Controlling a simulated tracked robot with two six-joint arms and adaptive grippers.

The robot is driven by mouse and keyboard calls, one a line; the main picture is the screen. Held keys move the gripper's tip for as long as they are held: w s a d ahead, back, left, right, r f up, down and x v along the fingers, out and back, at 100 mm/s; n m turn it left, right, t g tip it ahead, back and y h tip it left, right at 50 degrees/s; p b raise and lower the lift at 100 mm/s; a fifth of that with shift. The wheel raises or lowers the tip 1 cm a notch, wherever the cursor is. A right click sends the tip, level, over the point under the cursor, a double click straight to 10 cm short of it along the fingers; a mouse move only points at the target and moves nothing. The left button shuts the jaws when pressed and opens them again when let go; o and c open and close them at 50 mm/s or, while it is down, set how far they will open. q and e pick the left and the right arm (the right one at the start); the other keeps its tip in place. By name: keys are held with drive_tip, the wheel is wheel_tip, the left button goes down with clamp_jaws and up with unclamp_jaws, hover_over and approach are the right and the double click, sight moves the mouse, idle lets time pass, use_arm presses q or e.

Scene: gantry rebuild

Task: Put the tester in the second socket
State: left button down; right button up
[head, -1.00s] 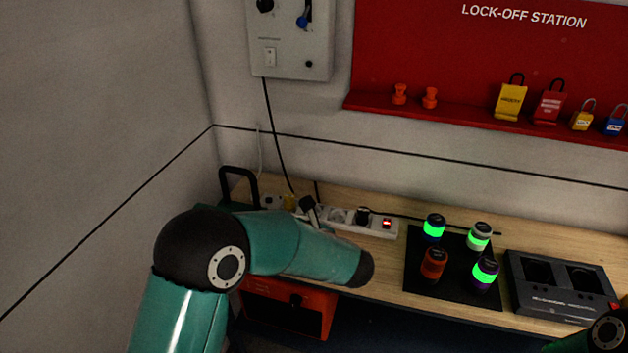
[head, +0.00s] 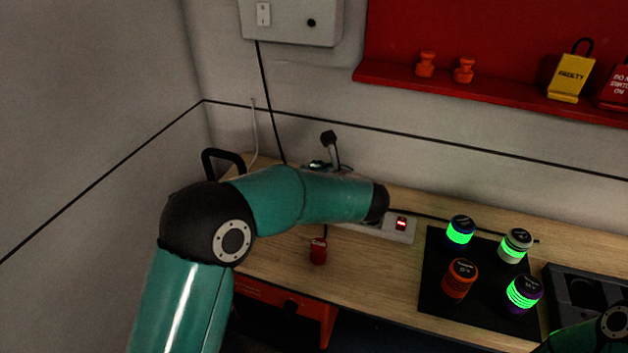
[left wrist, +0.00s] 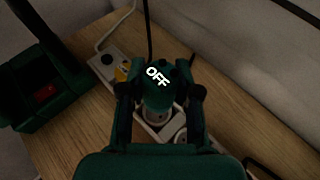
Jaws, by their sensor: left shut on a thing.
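The tester (left wrist: 158,78), with a dark top reading OFF and a paler round body, is between the fingers of my left gripper (left wrist: 161,90) in the left wrist view. The gripper is shut on it. The tester is over the white socket strip (left wrist: 104,68); I cannot tell whether it touches a socket. In the head view my left arm hides most of the tester, gripper and strip. The strip's right end (head: 398,228) shows with a lit red switch. My right gripper is out of view.
A yellow plug (left wrist: 122,72) sits in the strip beside the tester. A green case (left wrist: 35,105) with a handle stands left. A red object (head: 318,251) is on the bench below my arm. A black mat (head: 432,290) with lit cylinders lies right.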

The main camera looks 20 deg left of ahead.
use_arm(q)
drive_tip(key=shift+a+f+b, duration=0.1)
drive_tip(key=shift+f+b, duration=0.3)
drive_tip(key=shift+f, duration=0.25)
drive_tip(key=shift+w+f+b, duration=0.4)
drive_tip(key=shift+f+b, duration=0.05)
drive_tip(key=shift+f, duration=0.2)
drive_tip(key=shift+s+a+f+b, duration=0.1)
drive_tip(key=shift+s+f+b, duration=0.1)
drive_tip(key=shift+f+b, duration=1.65)
drive_tip(key=shift+f, duration=0.7)
drive_tip(key=shift+f+b, duration=0.6)
drive_tip(key=shift+b, duration=0.05)
drive_tip(key=c, duration=1.1)
unclamp_jaws()
drive_tip(key=shift+r, duration=0.1)
